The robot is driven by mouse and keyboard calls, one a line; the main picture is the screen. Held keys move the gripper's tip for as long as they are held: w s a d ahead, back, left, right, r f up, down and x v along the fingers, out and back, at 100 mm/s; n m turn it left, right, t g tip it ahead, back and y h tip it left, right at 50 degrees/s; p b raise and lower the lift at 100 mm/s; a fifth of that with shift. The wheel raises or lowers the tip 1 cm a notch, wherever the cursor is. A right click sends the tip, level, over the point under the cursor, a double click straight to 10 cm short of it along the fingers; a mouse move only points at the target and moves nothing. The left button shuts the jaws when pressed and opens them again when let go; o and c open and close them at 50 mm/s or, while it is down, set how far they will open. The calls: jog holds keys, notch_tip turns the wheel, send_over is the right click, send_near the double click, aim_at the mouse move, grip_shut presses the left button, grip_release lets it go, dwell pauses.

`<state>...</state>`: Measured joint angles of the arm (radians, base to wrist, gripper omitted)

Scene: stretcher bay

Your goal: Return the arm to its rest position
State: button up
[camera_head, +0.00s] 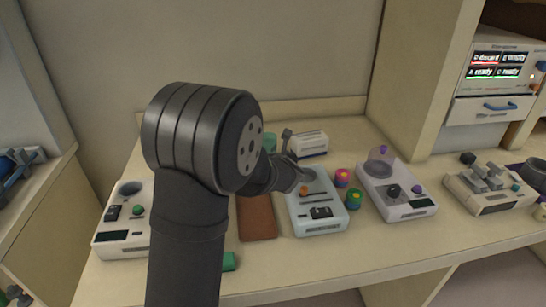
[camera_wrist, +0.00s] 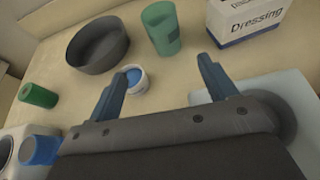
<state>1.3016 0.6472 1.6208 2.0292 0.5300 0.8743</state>
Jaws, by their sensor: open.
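My arm's dark wrist and forearm rise in the front of the head view and reach toward the bench. My gripper (camera_wrist: 163,68) is open, its two blue fingers spread wide with nothing held between them. In the head view the gripper (camera_head: 289,150) is small and partly hidden behind my own wrist, above the back of the light blue device. In the wrist view a small white jar with blue contents (camera_wrist: 135,78) lies beyond the left finger, apart from it as far as I can tell. No marker of a rest position shows.
A dressing box (camera_wrist: 258,20), a green cup (camera_wrist: 162,28) and a grey bowl (camera_wrist: 97,46) stand close by. The light blue device (camera_head: 319,225), a brown pad (camera_head: 256,219), coloured jars (camera_head: 342,177) and a purple-knobbed device (camera_head: 412,207) crowd the bench. A tall panel (camera_head: 421,70) stands right.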

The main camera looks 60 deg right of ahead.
jog(key=shift+d, duration=0.1)
dwell(0.5)
jog(key=x, duration=1.7)
jog(key=shift+s+d+f, duration=0.2)
jog(key=shift+d+f, duration=0.1)
jog(key=shift+f, duration=0.15)
jog(key=shift+r, duration=0.15)
jog(key=shift+s, duration=0.1)
